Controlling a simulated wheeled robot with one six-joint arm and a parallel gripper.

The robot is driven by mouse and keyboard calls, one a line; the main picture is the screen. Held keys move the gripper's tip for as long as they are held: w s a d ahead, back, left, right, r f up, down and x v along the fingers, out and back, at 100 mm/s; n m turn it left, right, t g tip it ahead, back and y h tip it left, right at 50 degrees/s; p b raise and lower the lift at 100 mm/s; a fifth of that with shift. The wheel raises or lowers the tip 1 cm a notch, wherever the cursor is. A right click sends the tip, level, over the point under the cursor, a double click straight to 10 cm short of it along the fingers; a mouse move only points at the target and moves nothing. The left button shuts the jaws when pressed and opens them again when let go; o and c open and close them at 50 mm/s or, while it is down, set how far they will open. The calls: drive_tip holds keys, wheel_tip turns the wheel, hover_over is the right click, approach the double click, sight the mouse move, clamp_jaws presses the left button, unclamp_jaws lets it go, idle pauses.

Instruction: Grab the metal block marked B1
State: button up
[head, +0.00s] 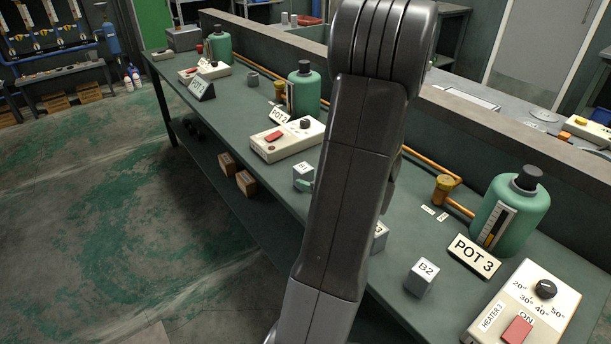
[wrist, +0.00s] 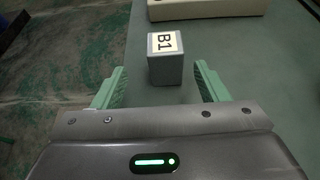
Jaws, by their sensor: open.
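The grey metal block marked B1 (wrist: 165,62) stands upright on the green bench in the wrist view, its label on top. It also shows in the head view (head: 302,177), left of my arm. My gripper (wrist: 160,84) is open, with its two green fingers on either side of and slightly short of the block. There is a gap between each finger and the block, and nothing is held.
Heater boxes (head: 288,139) and green pots (head: 304,90) stand along the bench. The block B2 (head: 420,278) and another partly hidden block (head: 379,237) stand right of my arm. A white box (wrist: 208,9) lies beyond B1. The bench edge runs close on B1's left.

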sight(306, 175)
drive_tip(key=x, duration=0.4)
drive_tip(key=shift+w+f, duration=0.1)
drive_tip(key=shift+d+f+x, duration=0.15)
drive_tip(key=shift+x, duration=1.15)
drive_tip(key=shift+d+f+x, duration=0.1)
drive_tip(key=shift+d+x, duration=0.05)
drive_tip(key=shift+x, duration=1.15)
drive_tip(key=shift+w, duration=0.1)
clamp_jaws()
